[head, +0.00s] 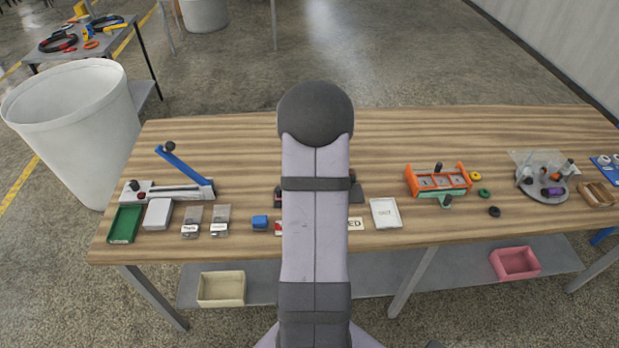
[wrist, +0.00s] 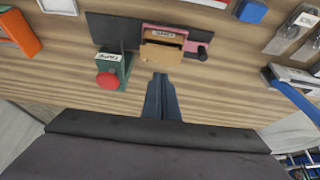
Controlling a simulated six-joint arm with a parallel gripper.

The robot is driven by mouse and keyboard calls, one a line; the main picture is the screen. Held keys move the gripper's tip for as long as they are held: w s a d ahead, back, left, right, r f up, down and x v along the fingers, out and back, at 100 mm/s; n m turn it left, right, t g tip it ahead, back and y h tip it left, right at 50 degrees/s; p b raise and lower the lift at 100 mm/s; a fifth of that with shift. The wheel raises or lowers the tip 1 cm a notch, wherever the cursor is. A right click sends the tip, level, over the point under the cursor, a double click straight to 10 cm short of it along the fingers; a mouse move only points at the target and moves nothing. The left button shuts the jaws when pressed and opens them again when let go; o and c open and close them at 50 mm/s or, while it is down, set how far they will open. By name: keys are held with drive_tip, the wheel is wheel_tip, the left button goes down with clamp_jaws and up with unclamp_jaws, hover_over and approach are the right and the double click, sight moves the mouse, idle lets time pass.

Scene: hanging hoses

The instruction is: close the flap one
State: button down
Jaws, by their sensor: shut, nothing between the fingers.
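A dark plate (wrist: 112,30) carries a pink-framed holder (wrist: 150,30) with a small label in the wrist view. A tan panel (wrist: 160,56), which looks like the flap, juts from the holder toward my gripper and seems open. A small dark knob (wrist: 202,53) is at the holder's side. My gripper (wrist: 160,78) is shut and empty, its fingertips close to the tan panel's edge; I cannot tell whether they touch. In the head view my arm hides the holder and gripper; only dark ends of the plate (head: 356,193) show.
Beside the holder stands a green block with a red button (wrist: 108,80). A blue block (head: 260,222) and a blue-levered device (head: 183,168) lie left in the head view. An orange-framed device (head: 438,181) stands right. The wooden table (head: 230,140) behind is mostly clear.

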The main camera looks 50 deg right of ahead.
wheel_tip(320, 180, down, 5)
drive_tip(key=shift+w+d+f+p, duration=0.1)
drive_tip(key=shift+p, duration=0.55)
drive_tip(key=shift+f, duration=0.6)
drive_tip(key=shift+s, duration=0.2)
drive_tip(key=f+b, duration=0.1)
drive_tip(key=a+b, duration=0.1)
drive_tip(key=b, duration=0.1)
drive_tip(key=shift+s+f+b, duration=0.3)
drive_tip(key=shift+f, duration=0.1)
drive_tip(key=shift+s+a+f+b, duration=0.3)
drive_tip(key=shift+f+b, duration=0.15)
drive_tip(key=shift+b, duration=0.65)
drive_tip(key=shift+r, duration=0.2)
drive_tip(key=shift+r+p, duration=0.7)
drive_tip(key=shift+r, duration=0.1)
